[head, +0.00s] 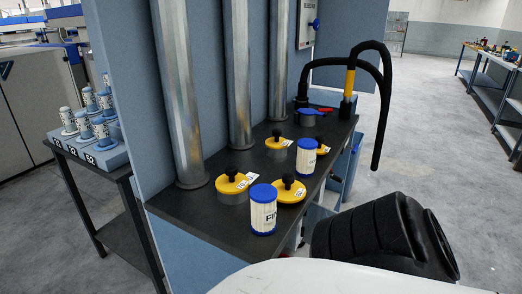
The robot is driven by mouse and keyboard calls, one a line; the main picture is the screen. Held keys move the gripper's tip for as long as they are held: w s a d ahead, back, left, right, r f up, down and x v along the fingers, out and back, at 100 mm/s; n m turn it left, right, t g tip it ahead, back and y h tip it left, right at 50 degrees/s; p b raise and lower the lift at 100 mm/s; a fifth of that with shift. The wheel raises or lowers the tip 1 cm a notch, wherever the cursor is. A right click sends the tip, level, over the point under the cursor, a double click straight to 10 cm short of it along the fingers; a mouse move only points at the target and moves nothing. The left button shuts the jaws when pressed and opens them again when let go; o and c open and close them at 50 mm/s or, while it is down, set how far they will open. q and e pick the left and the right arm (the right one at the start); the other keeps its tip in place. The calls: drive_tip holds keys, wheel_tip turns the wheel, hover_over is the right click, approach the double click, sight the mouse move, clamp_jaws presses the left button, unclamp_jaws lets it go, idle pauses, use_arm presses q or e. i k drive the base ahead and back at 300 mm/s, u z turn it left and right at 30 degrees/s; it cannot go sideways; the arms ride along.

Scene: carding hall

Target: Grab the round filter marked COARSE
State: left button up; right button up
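A round white filter with a blue cap (263,210) stands upright near the front edge of the dark bench. Its label is partly visible and starts with "FI", so it does not read COARSE. A second blue-capped white filter (306,157) stands further back among the yellow lids; its marking is too small to read. No label reading COARSE is legible. Neither of my grippers is in view.
Yellow lids with black knobs (233,182) sit on the bench (190,207), around the filters. Tall metal pipes (178,95) rise along its back. A black hose (378,140) hangs at the far end. Several labelled cylinders stand on a left-hand table (108,157). Open floor lies right.

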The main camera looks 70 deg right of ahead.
sight(307, 148)
drive_tip(key=i, duration=1.4)
drive_tip(key=z, duration=2.35)
